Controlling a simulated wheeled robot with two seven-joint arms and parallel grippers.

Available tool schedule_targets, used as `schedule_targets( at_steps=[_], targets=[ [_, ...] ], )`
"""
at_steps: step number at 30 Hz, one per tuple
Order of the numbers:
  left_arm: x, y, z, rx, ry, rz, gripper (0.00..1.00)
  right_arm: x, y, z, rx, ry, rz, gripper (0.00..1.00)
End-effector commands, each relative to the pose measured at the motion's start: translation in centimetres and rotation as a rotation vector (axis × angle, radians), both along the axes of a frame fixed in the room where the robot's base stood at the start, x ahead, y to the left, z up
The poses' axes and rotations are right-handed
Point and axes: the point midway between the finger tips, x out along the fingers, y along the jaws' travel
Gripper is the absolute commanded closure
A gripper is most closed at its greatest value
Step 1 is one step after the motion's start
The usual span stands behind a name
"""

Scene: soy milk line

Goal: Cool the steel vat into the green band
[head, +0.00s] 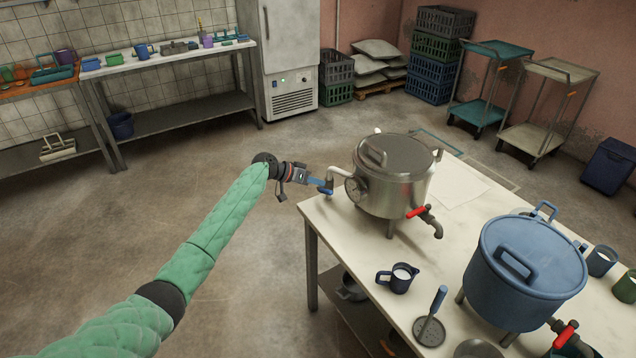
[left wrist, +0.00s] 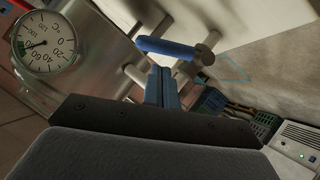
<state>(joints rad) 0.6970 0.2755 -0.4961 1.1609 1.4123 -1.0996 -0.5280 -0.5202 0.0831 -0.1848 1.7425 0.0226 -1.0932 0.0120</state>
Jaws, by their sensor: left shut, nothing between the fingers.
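The steel vat (head: 408,188) stands on legs at the far left of the white table, lid on. A round dial gauge (head: 355,189) sits on its left side, beside a pipe with a blue-handled valve. In the left wrist view the gauge (left wrist: 44,42) shows numbers and a dark needle pointing left, near a small green patch; the exact reading is unclear. The blue valve handle (left wrist: 172,47) lies just beyond my fingertips. My left gripper (head: 326,186) is shut and empty beside this valve; whether it touches the handle I cannot tell. My right gripper is out of view.
A red-handled tap (head: 417,212) projects from the vat's front. A blue vat (head: 525,270), a dark jug (head: 397,279) and a skimmer (head: 430,328) occupy the near table. The floor left of the table is open. A fridge (head: 285,60) and crates stand behind.

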Motion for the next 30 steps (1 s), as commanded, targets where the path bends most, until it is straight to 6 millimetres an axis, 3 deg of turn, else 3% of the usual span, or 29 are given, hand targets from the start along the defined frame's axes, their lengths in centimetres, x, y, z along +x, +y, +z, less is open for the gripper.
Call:
schedule_targets(
  at_steps=[9,25,30],
  targets=[
    [-0.3,-0.5,-1.0,0.0,0.0,0.0,1.0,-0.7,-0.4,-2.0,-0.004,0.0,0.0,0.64],
    [-0.5,-0.6,-1.2,0.011,-0.015,-0.001,1.0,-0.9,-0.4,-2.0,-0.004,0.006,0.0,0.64],
    [-0.7,-0.7,-1.5,0.039,-0.054,-0.001,1.0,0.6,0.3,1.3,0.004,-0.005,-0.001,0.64]
  ],
)
